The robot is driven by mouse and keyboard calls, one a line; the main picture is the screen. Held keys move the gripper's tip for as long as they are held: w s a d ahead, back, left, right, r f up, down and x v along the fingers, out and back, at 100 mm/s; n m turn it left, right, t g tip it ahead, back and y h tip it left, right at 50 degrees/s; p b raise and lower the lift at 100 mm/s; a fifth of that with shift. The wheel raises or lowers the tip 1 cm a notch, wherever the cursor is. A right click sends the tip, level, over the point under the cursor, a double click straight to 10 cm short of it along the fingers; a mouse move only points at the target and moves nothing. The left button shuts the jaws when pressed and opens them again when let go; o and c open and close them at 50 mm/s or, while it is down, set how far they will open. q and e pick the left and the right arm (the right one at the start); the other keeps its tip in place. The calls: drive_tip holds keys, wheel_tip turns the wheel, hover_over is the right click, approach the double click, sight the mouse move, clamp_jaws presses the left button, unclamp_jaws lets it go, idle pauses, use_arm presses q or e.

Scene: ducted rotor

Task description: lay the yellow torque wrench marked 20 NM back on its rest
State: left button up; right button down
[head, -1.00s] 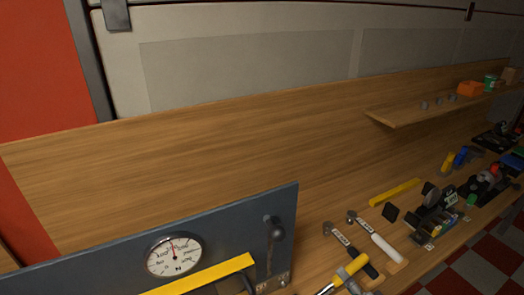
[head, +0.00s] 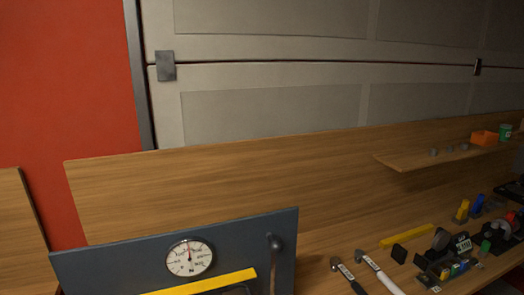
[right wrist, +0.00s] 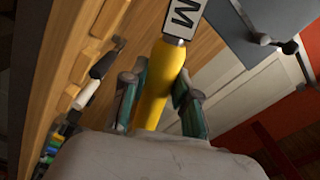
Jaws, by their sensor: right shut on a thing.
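In the right wrist view my right gripper (right wrist: 158,95) is shut around the yellow handle of the torque wrench (right wrist: 154,92). A finger lies on each side of the handle. A white label (right wrist: 185,18) on the wrench shows a large M; the rest of its marking is cut off. The wrench's head is outside the view. In the same view, pale wooden blocks (right wrist: 97,50) stand along the bench at left; I cannot tell which one is the yellow wrench's rest. The head view shows neither gripper and no yellow wrench.
A white-handled wrench (head: 379,274) and a dark-handled wrench (head: 347,275) lie on the bench, right of a blue-grey panel (head: 120,268) with a round gauge (head: 189,258). A yellow bar (head: 407,237) lies behind them. Clutter fills the bench's right side. A shelf (head: 425,159) juts out above.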

drive_tip(key=a, duration=0.2)
drive_tip(key=s+a+b, duration=0.1)
drive_tip(key=a, duration=0.2)
drive_tip(key=s+a, duration=0.1)
drive_tip(key=a, duration=0.1)
drive_tip(key=shift+s+a+r+b, duration=0.1)
drive_tip(key=shift+s+a+b, duration=0.05)
drive_tip(key=shift+b, duration=0.15)
drive_tip(key=s+a+r+m+h+b, duration=0.2)
drive_tip(key=s+a+r+h+b, duration=0.15)
drive_tip(key=s+a+r, duration=0.3)
drive_tip(key=s+d+r+m+t+h+p, duration=0.1)
drive_tip(key=r+p, duration=0.5)
drive_tip(key=r, duration=0.7)
drive_tip(key=s+d+m+h, duration=0.1)
drive_tip(key=s+d, duration=0.1)
drive_tip(key=s, duration=0.1)
drive_tip(key=shift+s+d+r+h+p, duration=0.2)
drive_tip(key=shift+d+r+h+p, duration=0.05)
drive_tip(key=shift+r+h+p, duration=0.1)
